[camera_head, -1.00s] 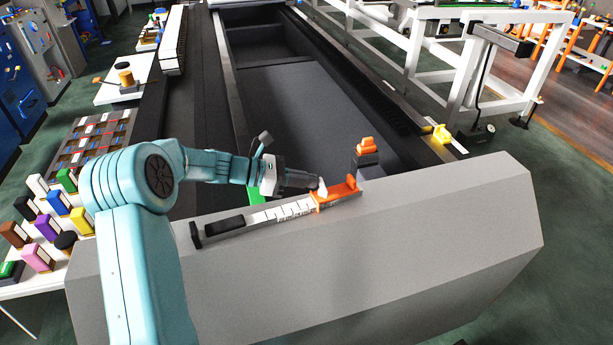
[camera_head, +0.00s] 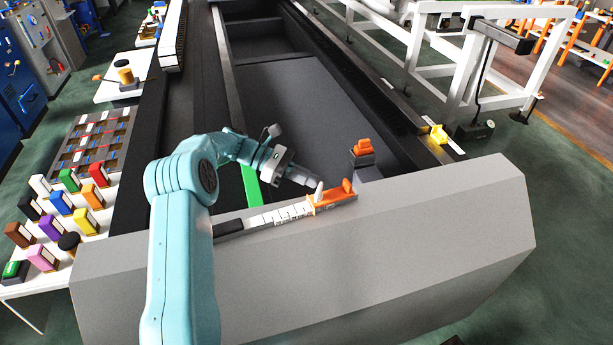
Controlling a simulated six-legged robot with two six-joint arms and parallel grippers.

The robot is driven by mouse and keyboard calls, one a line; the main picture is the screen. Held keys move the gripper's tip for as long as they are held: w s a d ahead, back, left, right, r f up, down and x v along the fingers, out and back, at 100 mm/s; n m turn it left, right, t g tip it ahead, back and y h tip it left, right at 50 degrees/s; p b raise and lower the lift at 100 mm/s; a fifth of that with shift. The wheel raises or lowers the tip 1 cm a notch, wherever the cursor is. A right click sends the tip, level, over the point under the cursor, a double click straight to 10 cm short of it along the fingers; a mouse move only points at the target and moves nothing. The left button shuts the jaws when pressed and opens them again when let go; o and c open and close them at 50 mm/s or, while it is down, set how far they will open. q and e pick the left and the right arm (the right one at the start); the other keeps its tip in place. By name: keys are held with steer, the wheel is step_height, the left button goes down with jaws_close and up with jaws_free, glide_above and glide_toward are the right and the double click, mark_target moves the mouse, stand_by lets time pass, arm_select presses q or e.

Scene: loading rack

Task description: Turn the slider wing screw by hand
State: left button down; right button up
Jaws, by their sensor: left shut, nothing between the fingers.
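The orange slider (camera_head: 332,199) sits at the right end of a white marked scale (camera_head: 278,213) on top of the grey housing. A small white upright piece (camera_head: 319,190), perhaps the wing screw, stands at the slider's left end. My left gripper (camera_head: 314,184) is shut and empty, its tip right at this white piece. I cannot tell whether they touch. My left arm comes up from below and bends over the scale. My right gripper is not in view.
An orange knob (camera_head: 363,147) on a dark block stands just behind the slider. A green strip (camera_head: 251,186) lies behind the scale. The grey housing (camera_head: 380,260) fills the front. Coloured blocks (camera_head: 60,203) stand on a white table at left.

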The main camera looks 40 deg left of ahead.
arm_select(q)
steer(key=shift+w+d, duration=0.1)
steer(key=shift+w, duration=0.4)
steer(key=shift+d, duration=0.2)
steer(key=shift+w, duration=0.3)
stand_by(0.8)
stand_by(0.6)
